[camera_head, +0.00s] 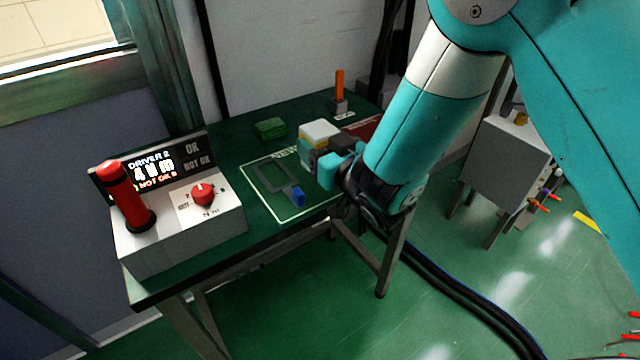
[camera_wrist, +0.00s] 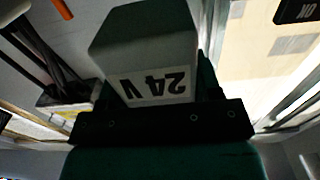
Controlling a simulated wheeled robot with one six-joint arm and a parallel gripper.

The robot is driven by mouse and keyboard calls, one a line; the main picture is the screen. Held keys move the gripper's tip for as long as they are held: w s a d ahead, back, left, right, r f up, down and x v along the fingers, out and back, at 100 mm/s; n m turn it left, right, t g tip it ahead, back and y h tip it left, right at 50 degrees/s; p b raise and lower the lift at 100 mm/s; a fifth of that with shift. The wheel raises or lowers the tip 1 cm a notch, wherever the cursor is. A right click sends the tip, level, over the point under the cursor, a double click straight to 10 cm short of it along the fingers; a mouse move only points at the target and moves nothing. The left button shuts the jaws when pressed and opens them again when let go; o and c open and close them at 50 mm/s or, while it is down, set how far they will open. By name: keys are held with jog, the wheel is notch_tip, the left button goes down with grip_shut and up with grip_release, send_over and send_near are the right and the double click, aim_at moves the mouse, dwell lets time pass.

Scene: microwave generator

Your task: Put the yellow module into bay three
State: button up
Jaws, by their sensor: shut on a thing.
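A module (camera_head: 319,130) with a pale top and a yellow band on its side is at my gripper (camera_head: 326,166), over the green table. In the wrist view a pale block (camera_wrist: 146,52) marked "24 V" sits between the fingers. My gripper is shut on this module. Its lower part is hidden in the head view, so I cannot tell whether it touches the table. I cannot make out any bay marked three.
A grey frame (camera_head: 262,172) and a blue block (camera_head: 298,196) lie in a white outline on the table (camera_head: 222,150). A tester box (camera_head: 190,225) with a red handle stands at the left. A green block (camera_head: 270,128) and an orange-handled tool (camera_head: 339,88) are farther back. A grey cabinet (camera_head: 505,150) stands right.

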jog(key=shift+f+b, duration=1.1)
jog(key=shift+f, duration=1.5)
jog(key=shift+f, duration=0.1)
jog(key=shift+f, duration=0.15)
jog(key=o, duration=1.2)
jog(key=shift+o, duration=0.2)
jog(key=shift+r, duration=0.2)
jog(key=v, duration=1.2)
jog(key=shift+b, duration=0.45)
